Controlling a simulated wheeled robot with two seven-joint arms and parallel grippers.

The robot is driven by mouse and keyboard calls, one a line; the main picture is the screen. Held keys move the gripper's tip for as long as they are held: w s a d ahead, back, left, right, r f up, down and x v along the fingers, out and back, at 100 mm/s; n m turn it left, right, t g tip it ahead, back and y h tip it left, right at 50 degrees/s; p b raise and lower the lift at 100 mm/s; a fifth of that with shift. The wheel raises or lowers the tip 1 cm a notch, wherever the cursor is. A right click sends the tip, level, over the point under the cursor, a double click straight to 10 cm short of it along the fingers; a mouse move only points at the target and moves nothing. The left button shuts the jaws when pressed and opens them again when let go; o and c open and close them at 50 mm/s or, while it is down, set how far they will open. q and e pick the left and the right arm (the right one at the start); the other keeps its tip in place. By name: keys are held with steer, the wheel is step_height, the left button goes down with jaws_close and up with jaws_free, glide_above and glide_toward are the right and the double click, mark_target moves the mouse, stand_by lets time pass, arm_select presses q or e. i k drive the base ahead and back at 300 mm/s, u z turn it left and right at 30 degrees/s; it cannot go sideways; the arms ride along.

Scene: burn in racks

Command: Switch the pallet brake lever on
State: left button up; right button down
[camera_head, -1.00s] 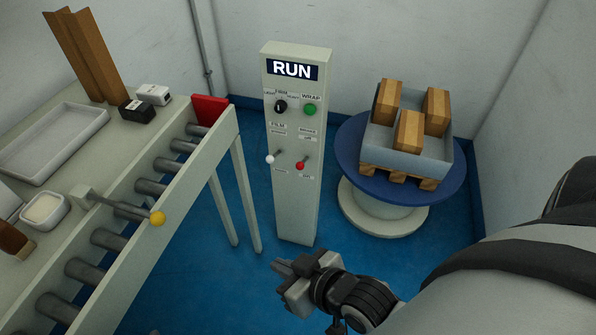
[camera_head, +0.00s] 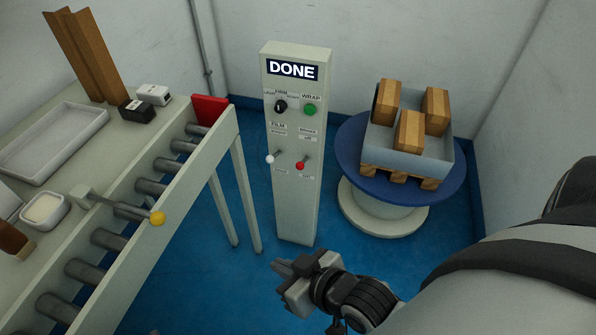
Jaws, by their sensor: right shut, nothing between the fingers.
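A grey control post (camera_head: 292,215) stands in the middle with a display (camera_head: 292,70) reading DONE. Low on its face, under the small BRAKE label, is a lever with a red knob (camera_head: 300,165); its knob hangs down and forward from its pivot. Beside it, under the FILM label, is a lever with a white knob (camera_head: 270,159), also knob low. My right gripper (camera_head: 282,267) is shut and empty, in front of and below the post, apart from both levers. My left gripper is not in view.
A black selector knob (camera_head: 280,106) and a green button (camera_head: 310,109) sit above the levers. At right a blue turntable (camera_head: 352,165) carries a pallet with a crate of boxes.

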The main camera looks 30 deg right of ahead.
mark_target(300, 166)
steer(key=k, duration=0.55)
steer(key=z, duration=1.8)
steer(key=i, duration=1)
steer(key=u, duration=1.9)
